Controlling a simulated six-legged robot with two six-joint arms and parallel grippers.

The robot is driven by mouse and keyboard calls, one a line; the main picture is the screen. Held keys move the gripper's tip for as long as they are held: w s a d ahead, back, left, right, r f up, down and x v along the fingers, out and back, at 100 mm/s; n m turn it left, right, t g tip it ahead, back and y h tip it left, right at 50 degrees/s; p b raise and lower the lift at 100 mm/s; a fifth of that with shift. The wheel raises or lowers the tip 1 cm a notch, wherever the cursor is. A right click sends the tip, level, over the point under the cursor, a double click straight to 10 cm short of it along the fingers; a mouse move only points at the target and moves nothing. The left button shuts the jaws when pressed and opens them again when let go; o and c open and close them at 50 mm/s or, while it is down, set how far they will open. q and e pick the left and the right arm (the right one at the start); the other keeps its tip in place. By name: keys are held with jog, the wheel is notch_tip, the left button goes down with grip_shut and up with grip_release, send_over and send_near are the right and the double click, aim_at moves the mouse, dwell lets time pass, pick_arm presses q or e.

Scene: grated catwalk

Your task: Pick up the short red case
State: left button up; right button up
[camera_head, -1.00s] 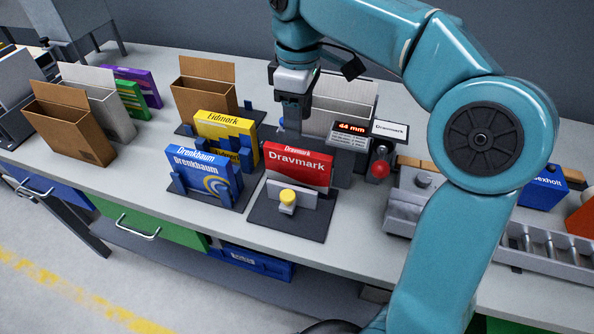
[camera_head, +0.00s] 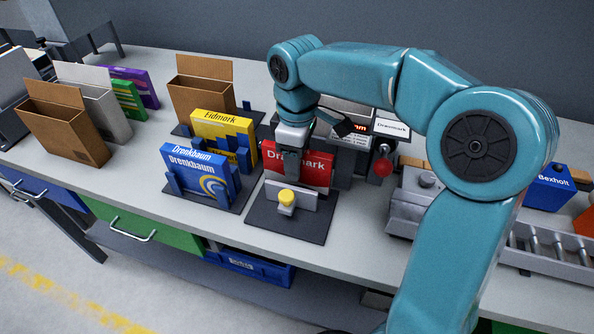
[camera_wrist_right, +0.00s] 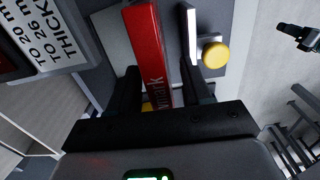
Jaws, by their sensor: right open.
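The short red case (camera_head: 312,170), labelled Dravmark, stands upright on a dark base plate (camera_head: 300,230), behind a grey upright plate with a yellow knob (camera_head: 286,198). My right gripper (camera_head: 291,172) reaches down at the case from above and covers part of its label. In the right wrist view the red case (camera_wrist_right: 147,45) runs between the two dark fingers of the open right gripper (camera_wrist_right: 160,85). I cannot tell whether either finger touches it. My left gripper is not in view.
Blue Drenkbaum (camera_head: 190,176) and yellow Eidmark (camera_head: 222,127) cases stand in holders close on the left. A roller track (camera_head: 545,247) is at right. The front table edge is clear.

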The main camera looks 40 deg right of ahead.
jog(key=shift+r, duration=0.1)
grip_shut()
jog(key=shift+a, duration=0.1)
